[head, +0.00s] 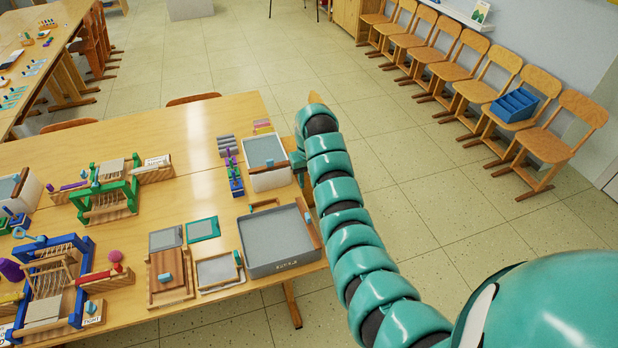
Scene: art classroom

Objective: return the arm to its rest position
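My teal segmented arm (340,190) runs from the lower right up to the right edge of the near wooden table (215,120). Its far end bends over near the table's back right corner, beside a grey-topped white box (265,149).
A grey tray (277,238), small boards and blue (70,262) and green (132,188) frames fill the near table. A row of wooden chairs (455,68) lines the right wall, one bearing a blue crate (513,105). Open tiled floor (410,160) lies between.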

